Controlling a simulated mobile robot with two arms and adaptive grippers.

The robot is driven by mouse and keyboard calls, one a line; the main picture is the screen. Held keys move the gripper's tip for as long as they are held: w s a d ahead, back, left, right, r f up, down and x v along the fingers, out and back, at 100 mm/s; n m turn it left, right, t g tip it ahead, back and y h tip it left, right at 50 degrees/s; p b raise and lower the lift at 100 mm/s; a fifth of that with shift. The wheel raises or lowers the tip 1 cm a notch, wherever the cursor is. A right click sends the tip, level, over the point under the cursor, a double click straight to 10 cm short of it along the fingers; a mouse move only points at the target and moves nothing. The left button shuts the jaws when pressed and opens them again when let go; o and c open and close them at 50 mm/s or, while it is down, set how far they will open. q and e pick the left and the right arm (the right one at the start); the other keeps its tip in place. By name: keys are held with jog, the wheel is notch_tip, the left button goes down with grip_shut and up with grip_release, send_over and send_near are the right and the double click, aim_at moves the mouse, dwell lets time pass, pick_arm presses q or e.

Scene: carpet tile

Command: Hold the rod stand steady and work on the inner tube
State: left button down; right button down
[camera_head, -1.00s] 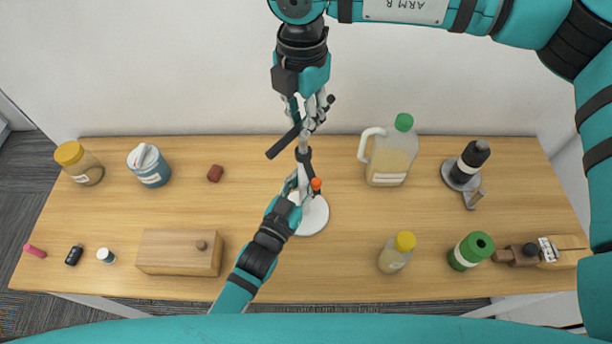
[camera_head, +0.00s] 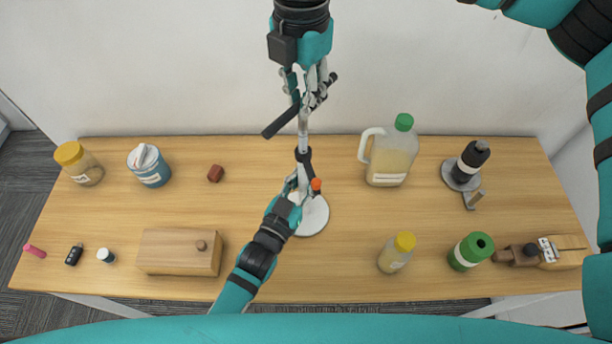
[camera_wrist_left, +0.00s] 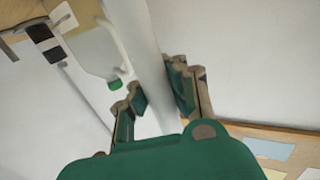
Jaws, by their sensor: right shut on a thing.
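The rod stand has a round white base (camera_head: 314,218) standing on the table, a dark collar and an orange knob (camera_head: 316,184). Its pale inner tube (camera_head: 303,138) rises out of the collar, with a black bar (camera_head: 281,122) crossing near the top. My right gripper (camera_head: 308,97) points down and is shut on the upper part of the inner tube, beside the bar; its fingers partly hide the contact. My left gripper (camera_head: 298,186) is at the stand's upright below the collar. In the left wrist view, its fingers (camera_wrist_left: 158,92) close on both sides of the pale upright (camera_wrist_left: 145,45).
A jug with a green cap (camera_head: 391,160) stands right of the stand, and a yellow-capped bottle (camera_head: 396,254) is nearer the front. A wooden box (camera_head: 178,252) lies left of my left arm. Bare table surrounds the base; a white wall rises behind.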

jog(key=shift+r, duration=0.1)
jog(key=shift+r, duration=2.15)
jog(key=c, duration=1.7)
grip_release()
jog(key=shift+r, duration=0.15)
jog(key=o, duration=0.3)
jog(key=shift+o, duration=0.2)
jog(key=shift+r, duration=2.95)
pick_arm(q)
jog(key=c, duration=1.4)
grip_release()
